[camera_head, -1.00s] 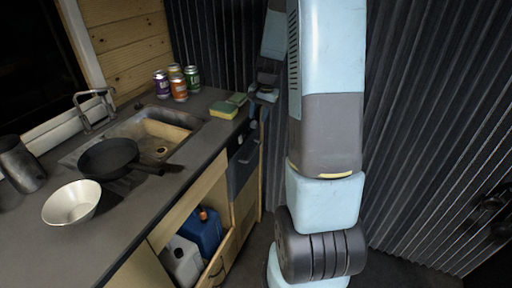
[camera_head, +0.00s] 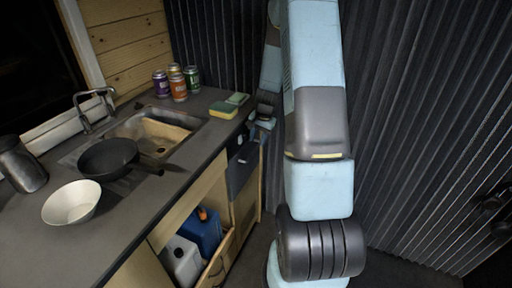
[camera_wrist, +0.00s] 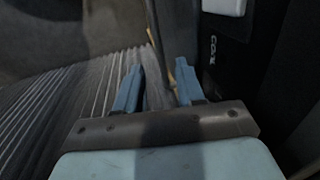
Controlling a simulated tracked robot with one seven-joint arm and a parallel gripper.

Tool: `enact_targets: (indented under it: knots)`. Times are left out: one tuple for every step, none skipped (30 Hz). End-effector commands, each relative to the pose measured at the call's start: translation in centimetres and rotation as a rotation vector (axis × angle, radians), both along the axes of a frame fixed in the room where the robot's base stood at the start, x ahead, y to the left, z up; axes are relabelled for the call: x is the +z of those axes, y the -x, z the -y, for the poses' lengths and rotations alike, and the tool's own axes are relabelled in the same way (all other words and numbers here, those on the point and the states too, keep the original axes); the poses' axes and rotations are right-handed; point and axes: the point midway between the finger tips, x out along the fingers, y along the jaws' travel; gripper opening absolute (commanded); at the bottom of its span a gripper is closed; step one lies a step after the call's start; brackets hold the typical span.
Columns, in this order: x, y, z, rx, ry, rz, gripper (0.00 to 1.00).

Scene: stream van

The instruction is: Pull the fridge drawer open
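The fridge drawer (camera_head: 242,170) is a dark front panel at the far end of the counter, below the worktop, in the head view. Its front looks closed. In the wrist view a dark front (camera_wrist: 228,55) with pale lettering like "COOL" stands at the right. My gripper (camera_head: 259,128) is at the top of the drawer front in the head view, small and partly hidden by my arm. In the wrist view my gripper (camera_wrist: 158,88) has its two blue fingers apart. A grey upright strip (camera_wrist: 166,45) runs between them, close to the right finger. Contact is unclear.
The counter (camera_head: 125,215) carries a sink, a black pan (camera_head: 107,157), a white bowl (camera_head: 71,203), several cans (camera_head: 179,88) and sponges (camera_head: 223,110). An open compartment below holds a blue jug (camera_head: 203,232) and a white jug (camera_head: 181,262). A corrugated wall (camera_head: 420,130) stands right.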

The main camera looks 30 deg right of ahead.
Motion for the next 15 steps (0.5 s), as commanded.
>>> enact_targets:
  knots:
    - [-0.9, -0.1, -0.1, -0.001, -0.001, -0.002, 0.38]
    - [-1.3, -0.2, -0.1, -0.001, -0.001, -0.002, 0.38]
    - [-1.9, -0.2, -0.2, -0.001, -0.001, -0.002, 0.38]
    - [-2.3, -0.3, -0.3, -0.001, -0.001, -0.002, 0.38]
    - [-2.6, -0.4, -0.3, -0.001, 0.0, -0.002, 0.38]
    - [-3.1, -0.5, -0.4, 0.0, -0.001, -0.001, 0.38]
    - [-3.4, -0.5, -0.4, 0.0, 0.0, -0.001, 0.38]
    - [-3.7, -0.6, -0.4, 0.0, 0.0, -0.001, 0.38]
    - [-4.0, -0.6, -0.5, 0.0, 0.0, 0.0, 0.38]
    - [-4.2, -0.7, -0.5, 0.0, 0.0, 0.0, 0.38]
    - [-4.3, -0.7, -0.5, 0.0, 0.001, 0.001, 0.38]
    - [-4.5, -0.7, -0.5, 0.0, 0.001, 0.001, 0.38]
    - [-4.7, -0.8, -0.5, 0.0, 0.001, 0.001, 0.38]
    - [-4.8, -0.8, -0.5, 0.0, 0.001, 0.001, 0.38]
    - [-4.9, -0.8, -0.6, 0.0, 0.001, 0.001, 0.38]
